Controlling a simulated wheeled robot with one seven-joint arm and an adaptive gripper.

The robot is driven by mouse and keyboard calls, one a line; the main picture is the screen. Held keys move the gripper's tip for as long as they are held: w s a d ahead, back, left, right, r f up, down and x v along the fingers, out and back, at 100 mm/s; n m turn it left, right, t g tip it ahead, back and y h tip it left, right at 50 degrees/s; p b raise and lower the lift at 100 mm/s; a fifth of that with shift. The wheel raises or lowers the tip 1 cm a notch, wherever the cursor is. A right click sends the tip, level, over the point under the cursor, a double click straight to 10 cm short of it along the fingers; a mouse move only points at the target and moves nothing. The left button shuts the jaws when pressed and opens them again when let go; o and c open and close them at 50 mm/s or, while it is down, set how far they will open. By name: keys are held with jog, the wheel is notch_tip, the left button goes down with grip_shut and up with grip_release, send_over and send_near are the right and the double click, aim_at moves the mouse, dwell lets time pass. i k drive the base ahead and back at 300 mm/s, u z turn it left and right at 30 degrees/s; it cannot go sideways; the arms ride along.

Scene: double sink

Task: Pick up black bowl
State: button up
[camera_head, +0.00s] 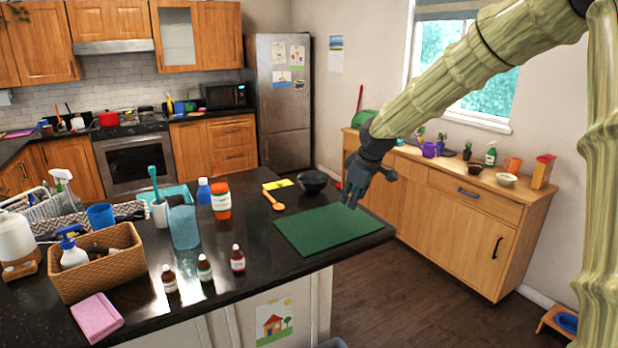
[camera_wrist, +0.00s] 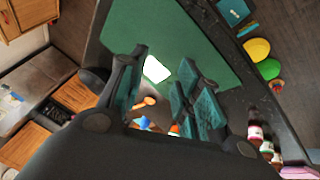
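The black bowl (camera_head: 313,182) stands upright on the dark island counter, behind the green mat (camera_head: 328,230) and to the right of an orange spoon (camera_head: 273,200). My gripper (camera_head: 352,196) is above the right part of the mat, to the right of the bowl and apart from it. In the wrist view my gripper (camera_wrist: 160,92) has its fingers spread with a gap and nothing held between them. The green mat (camera_wrist: 150,32) and the spoon (camera_wrist: 146,102) also show there.
A wooden sideboard (camera_head: 455,205) to the right holds another dark bowl (camera_head: 475,168) and a white bowl (camera_head: 506,179). The mat is clear.

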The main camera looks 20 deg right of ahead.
aim_at(313, 184)
jog(key=i, duration=0.85)
